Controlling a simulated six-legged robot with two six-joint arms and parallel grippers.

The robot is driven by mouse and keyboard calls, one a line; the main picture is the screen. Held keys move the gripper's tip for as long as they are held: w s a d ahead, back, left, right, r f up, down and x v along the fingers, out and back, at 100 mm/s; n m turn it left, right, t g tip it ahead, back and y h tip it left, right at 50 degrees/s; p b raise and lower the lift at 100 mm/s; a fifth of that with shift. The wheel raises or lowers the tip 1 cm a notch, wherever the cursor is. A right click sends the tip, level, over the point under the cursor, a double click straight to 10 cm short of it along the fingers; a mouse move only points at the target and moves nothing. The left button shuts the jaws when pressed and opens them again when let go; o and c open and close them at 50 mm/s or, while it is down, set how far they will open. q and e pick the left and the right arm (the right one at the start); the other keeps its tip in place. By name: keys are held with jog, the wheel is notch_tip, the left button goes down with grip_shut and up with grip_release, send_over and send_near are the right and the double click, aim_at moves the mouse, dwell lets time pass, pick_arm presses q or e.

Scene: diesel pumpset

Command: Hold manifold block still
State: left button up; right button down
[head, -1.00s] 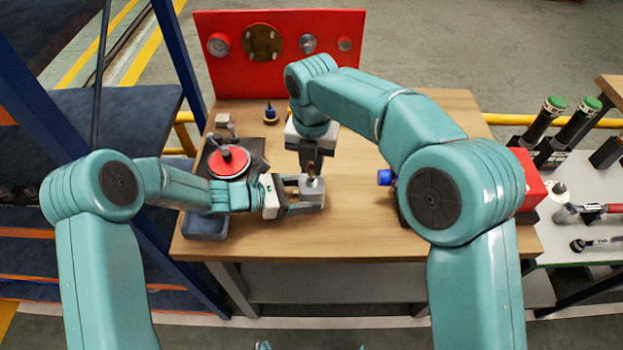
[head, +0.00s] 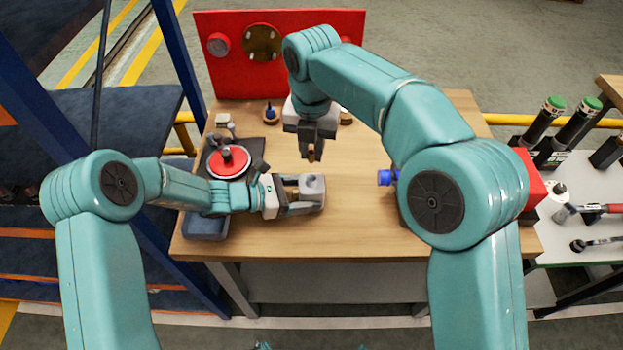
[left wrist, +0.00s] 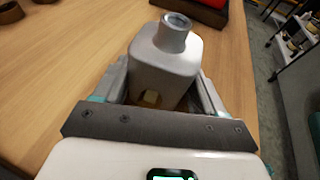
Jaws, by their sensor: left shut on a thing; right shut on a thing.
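The manifold block (head: 313,184) is a small light-grey block on the wooden table, with a round port on top. My left gripper (head: 308,196) is shut on it from the left. In the left wrist view the block (left wrist: 165,58) sits between the two fingers, with its raised round collar facing up and a yellowish spot low on its near side. My right gripper (head: 312,143) points down, above and behind the block, apart from it. It is shut on a small brass-brown fitting (head: 311,155), partly hidden by the fingers.
A red round-topped part (head: 230,162) stands on a dark plate left of the block, near my left wrist. A red panel (head: 340,60) stands at the back. A blue-ended part (head: 385,177) lies at the right. The table (head: 350,225) in front is clear.

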pick_arm(q)
jog(key=o, duration=1.5)
jog(key=shift+o, duration=0.2)
jog(key=v, duration=1.2)
jog(key=shift+s, duration=0.1)
